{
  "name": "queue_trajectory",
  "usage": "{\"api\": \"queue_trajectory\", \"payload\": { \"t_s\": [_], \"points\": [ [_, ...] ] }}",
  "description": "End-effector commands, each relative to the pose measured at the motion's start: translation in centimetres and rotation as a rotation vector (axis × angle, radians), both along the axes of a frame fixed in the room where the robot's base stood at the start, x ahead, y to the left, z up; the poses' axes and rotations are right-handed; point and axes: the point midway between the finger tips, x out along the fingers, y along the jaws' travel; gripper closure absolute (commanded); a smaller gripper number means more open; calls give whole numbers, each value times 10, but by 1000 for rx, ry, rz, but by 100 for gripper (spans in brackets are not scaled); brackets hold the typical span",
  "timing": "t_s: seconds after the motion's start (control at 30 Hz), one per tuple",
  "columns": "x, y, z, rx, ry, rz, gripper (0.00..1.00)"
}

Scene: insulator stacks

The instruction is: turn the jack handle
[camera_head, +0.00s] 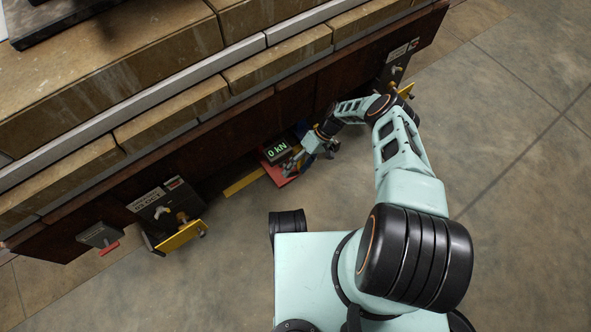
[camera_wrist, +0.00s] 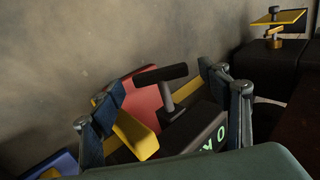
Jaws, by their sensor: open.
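The jack sits low at the foot of the wall-like stack, with a red body (camera_head: 283,177) and a dark display box (camera_head: 277,150) reading "0 kN" in green. In the wrist view, its handle (camera_wrist: 160,74) is a black crossbar on a grey stem in front of the red body (camera_wrist: 146,98). My gripper (camera_head: 303,157) is at the jack in the head view, hiding part of it. In the wrist view, my gripper (camera_wrist: 165,98) is open, with blue-grey fingers left and right of the handle. The handle shows between them; I cannot tell whether any finger touches it.
A yellow bar (camera_head: 243,183) lies left of the jack. Dark labelled boxes with yellow plates stand along the stack's foot, one at left (camera_head: 168,205) and one at right (camera_head: 397,66). The stack (camera_head: 190,110) rises behind. The concrete floor (camera_head: 500,210) at right is clear.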

Motion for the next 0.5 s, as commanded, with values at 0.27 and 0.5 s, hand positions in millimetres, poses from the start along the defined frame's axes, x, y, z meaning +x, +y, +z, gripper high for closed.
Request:
{"api": "queue_trajectory", "payload": {
  "t_s": [0.27, 0.5],
  "points": [
    [20, -29, 40, -2, -4, -1, 30],
    [35, -52, 75, -2, -1, 0, 30]
  ]
}}
